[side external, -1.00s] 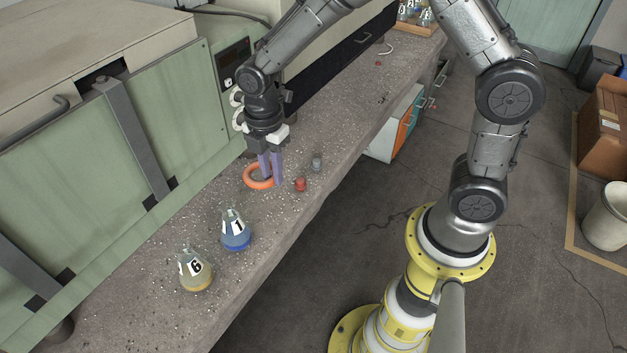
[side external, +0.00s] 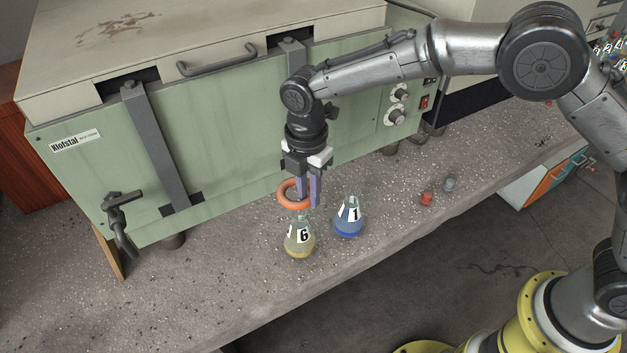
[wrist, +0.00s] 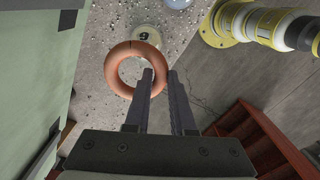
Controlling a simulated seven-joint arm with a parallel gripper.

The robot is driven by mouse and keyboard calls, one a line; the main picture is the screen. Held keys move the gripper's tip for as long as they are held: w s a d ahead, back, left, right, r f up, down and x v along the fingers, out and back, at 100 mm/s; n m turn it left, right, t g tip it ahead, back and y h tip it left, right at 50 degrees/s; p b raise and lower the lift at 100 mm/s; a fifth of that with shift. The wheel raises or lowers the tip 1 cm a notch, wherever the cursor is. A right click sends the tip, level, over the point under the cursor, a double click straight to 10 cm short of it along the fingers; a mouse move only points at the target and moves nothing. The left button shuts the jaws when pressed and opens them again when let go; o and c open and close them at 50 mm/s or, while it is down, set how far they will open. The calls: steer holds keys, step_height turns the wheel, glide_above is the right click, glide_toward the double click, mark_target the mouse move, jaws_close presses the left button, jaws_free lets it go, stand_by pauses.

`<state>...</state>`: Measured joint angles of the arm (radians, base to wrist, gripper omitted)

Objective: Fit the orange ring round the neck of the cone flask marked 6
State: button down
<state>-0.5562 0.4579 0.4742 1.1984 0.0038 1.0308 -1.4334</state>
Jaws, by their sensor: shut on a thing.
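The cone flask marked 6 (side external: 299,240) stands upright on the bench, with yellow liquid in its bottom. My gripper (side external: 309,204) is shut on the orange ring (side external: 283,196), with one finger inside the ring and one outside. The ring is held about level, in the air close to the top of flask 6, and appears slightly behind and left of its neck. In the wrist view the ring (wrist: 115,70) shows in front of the fingers (wrist: 160,76).
A blue cone flask marked 1 (side external: 348,218) stands close to the right of flask 6. A red stopper-like piece (side external: 426,198) and a grey one (side external: 449,184) lie further right. The green oven (side external: 240,150) stands behind. Bench (side external: 190,290) at the front left is clear.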

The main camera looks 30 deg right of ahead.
steer(key=shift+f, duration=2.3)
steer(key=shift+f, duration=0.45)
steer(key=c, duration=0.7)
jaws_free()
steer(key=shift+f, duration=0.1)
steer(key=shift+o, duration=0.2)
steer(key=o, duration=0.5)
steer(key=shift+c, duration=0.2)
steer(key=shift+r, duration=1.5)
